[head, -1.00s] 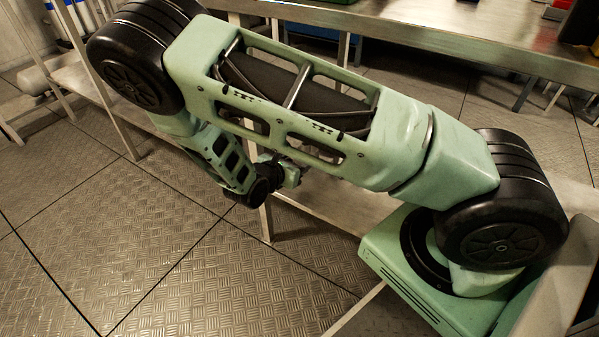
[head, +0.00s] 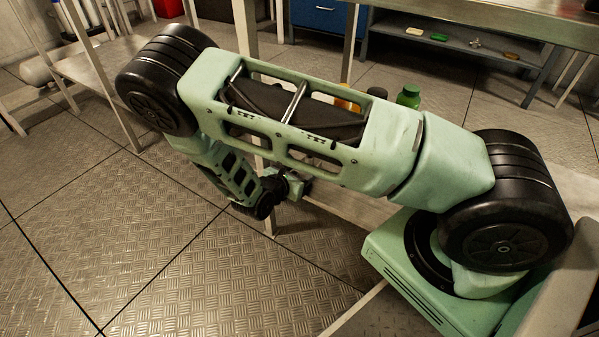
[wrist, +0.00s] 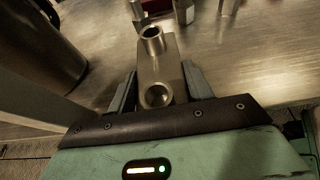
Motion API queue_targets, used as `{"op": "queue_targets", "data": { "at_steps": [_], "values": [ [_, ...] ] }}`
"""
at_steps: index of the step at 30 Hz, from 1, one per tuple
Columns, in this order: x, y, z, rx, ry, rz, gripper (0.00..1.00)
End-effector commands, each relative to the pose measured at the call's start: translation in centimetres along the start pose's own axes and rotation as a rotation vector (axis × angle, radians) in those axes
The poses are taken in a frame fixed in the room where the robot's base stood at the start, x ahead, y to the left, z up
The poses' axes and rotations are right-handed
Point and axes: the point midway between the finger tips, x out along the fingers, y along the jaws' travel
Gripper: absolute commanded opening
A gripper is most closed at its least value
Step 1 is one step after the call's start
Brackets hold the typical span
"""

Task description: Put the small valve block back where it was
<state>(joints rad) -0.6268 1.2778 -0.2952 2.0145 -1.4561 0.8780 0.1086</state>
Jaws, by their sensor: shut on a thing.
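The small valve block (wrist: 160,75) is a brushed metal block with a round port on its near face and a short pipe stub on top. It shows in the wrist view, between the two grey fingers of my gripper (wrist: 161,88), which is shut on it. A metal work surface lies beyond and below it; I cannot tell whether the block touches that surface. In the head view my arm folds down at the left, and its wrist end (head: 268,192) is beside a table leg. The block cannot be made out there.
In the wrist view a dark cylinder (wrist: 45,45) stands at the left, and metal fittings (wrist: 184,10) stand beyond the block. In the head view a grey shelf (head: 460,48) holds several small items. A green bottle (head: 408,96) stands behind my arm, and open floor lies front left.

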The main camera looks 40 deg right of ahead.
Motion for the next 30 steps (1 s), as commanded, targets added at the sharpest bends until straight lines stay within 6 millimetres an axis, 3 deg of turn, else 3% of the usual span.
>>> {"op": "queue_targets", "data": {
  "at_steps": [5,6,7,19,23,30],
  "values": [
    [0.2,0.0,-0.1,0.0,-0.005,0.0,0.0],
    [0.1,0.0,-0.3,-0.001,0.0,0.0,0.62],
    [0.1,0.0,-0.2,-0.001,0.0,0.0,0.7],
    [-0.4,0.1,0.1,0.0,0.001,0.002,0.73],
    [-2.4,0.1,0.3,-0.001,0.0,0.004,0.73],
    [-7.6,0.1,0.3,-0.001,0.002,0.005,0.73]
  ]
}}
